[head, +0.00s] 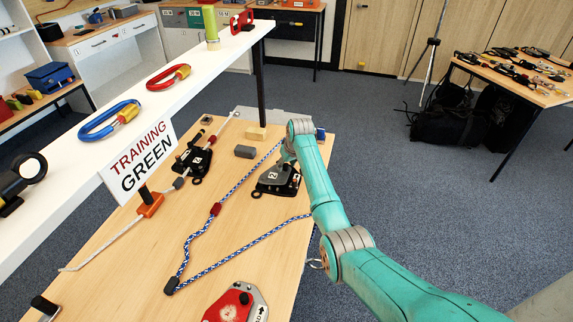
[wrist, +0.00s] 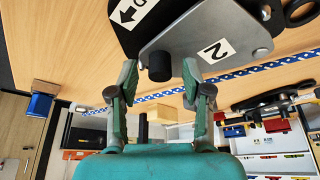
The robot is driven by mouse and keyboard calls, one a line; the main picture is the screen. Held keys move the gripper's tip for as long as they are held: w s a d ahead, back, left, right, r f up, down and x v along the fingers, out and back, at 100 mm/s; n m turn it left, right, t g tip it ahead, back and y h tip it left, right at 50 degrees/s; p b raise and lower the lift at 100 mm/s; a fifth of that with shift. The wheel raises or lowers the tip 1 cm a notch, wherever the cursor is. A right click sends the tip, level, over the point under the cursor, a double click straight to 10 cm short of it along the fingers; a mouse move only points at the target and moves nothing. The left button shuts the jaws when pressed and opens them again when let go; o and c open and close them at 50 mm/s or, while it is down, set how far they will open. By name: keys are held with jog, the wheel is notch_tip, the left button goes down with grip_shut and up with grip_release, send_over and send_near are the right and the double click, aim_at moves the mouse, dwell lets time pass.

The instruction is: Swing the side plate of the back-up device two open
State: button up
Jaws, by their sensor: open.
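The back-up device two (head: 278,180) is a black rope device on the wooden table in the head view, partly hidden by my arm. In the wrist view its grey side plate (wrist: 232,37) fills the upper part, with a white label "2". A black knob (wrist: 158,67) stands out from the plate's edge. My gripper (wrist: 159,75) is open, with one finger on each side of the knob in the picture. I cannot tell whether either finger touches it. The fingertips are hidden in the head view. The side plate appears to lie over the device body.
A blue-and-white rope (head: 235,187) loops across the table (head: 125,270). Another black device (head: 195,160) lies to the left, and a red device (head: 238,303) near the front. Small grey (head: 245,152) and wooden (head: 256,134) blocks sit behind. A white shelf (head: 160,88) overhangs the left side.

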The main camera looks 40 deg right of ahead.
grip_shut()
